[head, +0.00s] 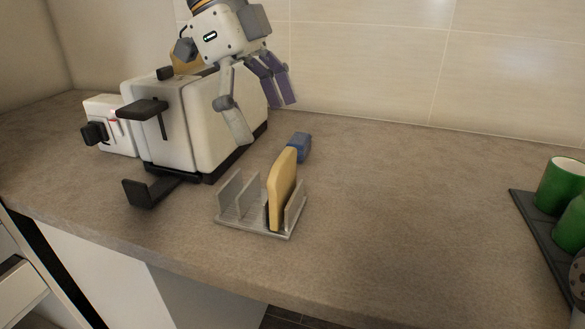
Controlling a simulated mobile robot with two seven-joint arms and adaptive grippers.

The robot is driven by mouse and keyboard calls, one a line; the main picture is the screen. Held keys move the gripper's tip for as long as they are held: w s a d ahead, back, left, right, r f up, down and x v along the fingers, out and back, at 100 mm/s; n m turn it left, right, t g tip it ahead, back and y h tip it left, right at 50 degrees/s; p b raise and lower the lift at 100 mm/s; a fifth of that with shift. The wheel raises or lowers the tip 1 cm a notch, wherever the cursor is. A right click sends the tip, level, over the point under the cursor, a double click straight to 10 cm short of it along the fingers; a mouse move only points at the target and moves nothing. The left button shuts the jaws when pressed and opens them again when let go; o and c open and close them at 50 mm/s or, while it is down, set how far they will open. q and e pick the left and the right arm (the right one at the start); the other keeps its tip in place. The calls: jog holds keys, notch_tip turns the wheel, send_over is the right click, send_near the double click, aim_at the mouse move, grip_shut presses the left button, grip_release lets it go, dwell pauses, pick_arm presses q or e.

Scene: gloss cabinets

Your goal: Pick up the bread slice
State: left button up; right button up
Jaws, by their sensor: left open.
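The bread slice (283,188) stands upright in the grey slotted rack (231,222) on the counter, in the slot toward the right end. My left gripper (264,120) is open and empty, with its fingers pointing down. It is above and behind the rack, in front of the toaster's right side in the picture, apart from the bread slice. The rack's dividers and the slice's lower edge partly hide each other. My right gripper cannot be made out.
A white toaster (166,125) with a black lever stands left of the rack, with tan bread partly showing at its top. A smaller white appliance (108,112) is farther left. A small blue object (299,146) lies behind the rack. Green cups (560,184) stand on a dark tray (530,222) at right. The counter between is clear.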

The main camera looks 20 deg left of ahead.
aim_at(288, 169)
pick_arm(q)
jog(key=x, duration=1)
jog(key=shift+s+d, duration=0.1)
jog(key=shift+s, duration=0.1)
jog(key=c, duration=0.9)
